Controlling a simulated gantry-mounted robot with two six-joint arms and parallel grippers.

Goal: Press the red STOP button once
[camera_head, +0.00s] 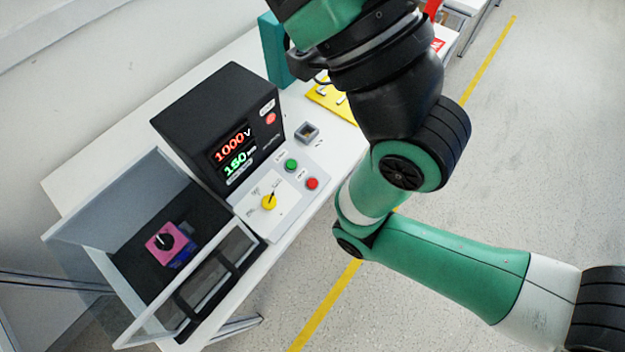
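The red button (312,183) sits on the sloped light control panel (290,208), at its right side. Its small label is too small to read. A green button (291,165) is just above and left of it, and a yellow rotary knob (269,202) is to its lower left. My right arm comes in from the right, passes to the right of the panel and runs up out of the top of the picture. No gripper fingers show, and nothing touches the red button. My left arm and gripper are not in view.
A black unit (190,112) with lit displays reading 1000 V and 150 stands behind the panel, with another red round part (271,118). An open clear-lidded case (125,255) holds a pink device (165,243). A small grey box (307,131) lies on the white table (345,150).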

